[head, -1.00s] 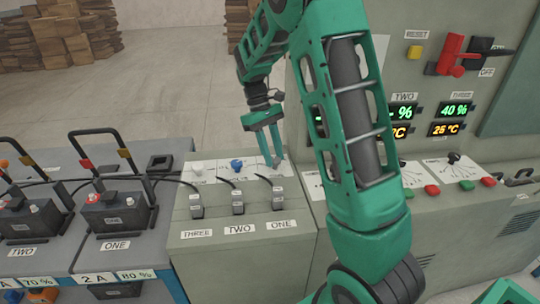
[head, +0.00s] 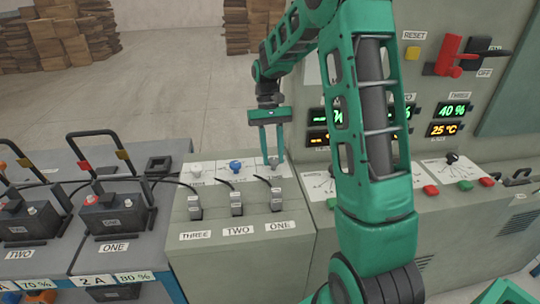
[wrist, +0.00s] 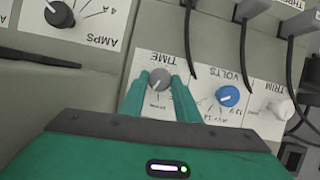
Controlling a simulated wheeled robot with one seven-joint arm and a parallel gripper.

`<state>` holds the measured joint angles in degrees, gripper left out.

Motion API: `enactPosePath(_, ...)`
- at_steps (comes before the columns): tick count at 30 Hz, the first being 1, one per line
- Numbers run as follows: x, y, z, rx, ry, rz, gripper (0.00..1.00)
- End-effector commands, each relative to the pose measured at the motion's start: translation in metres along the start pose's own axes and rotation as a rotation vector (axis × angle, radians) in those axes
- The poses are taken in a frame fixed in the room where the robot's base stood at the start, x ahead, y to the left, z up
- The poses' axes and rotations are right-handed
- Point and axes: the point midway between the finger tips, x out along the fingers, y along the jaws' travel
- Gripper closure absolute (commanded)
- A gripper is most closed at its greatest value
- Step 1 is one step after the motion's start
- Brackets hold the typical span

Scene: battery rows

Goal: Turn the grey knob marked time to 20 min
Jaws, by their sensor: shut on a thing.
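The grey knob (wrist: 158,80) sits on a white plate marked TIME (wrist: 143,65), with a dial scale that is too small to read. My gripper (wrist: 166,84) is around the knob, one finger on each side, shut on it. In the head view my gripper (head: 271,158) points down at the right end of the sloped panel, and the grey knob (head: 274,162) shows small between the fingertips. The knob's white pointer line shows in the wrist view, but the setting it marks cannot be read.
A blue VOLTS knob (wrist: 228,96) and a white TRIM knob (wrist: 280,107) stand beside the grey knob. A black AMPS knob (wrist: 60,13) is on another panel. Black cables with plugs (head: 237,203) lie below the knobs. A tall cabinet (head: 440,100) stands right.

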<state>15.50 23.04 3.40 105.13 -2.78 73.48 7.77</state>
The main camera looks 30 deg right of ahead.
Motion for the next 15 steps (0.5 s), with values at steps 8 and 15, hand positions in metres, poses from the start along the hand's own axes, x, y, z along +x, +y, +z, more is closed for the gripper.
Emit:
enactPosePath(8,-0.0011,-0.0009,-0.0011,-0.001,0.005,-0.001,0.93)
enactPosePath(15,-0.0005,-0.0009,-0.0004,-0.002,0.002,0.000,0.53)
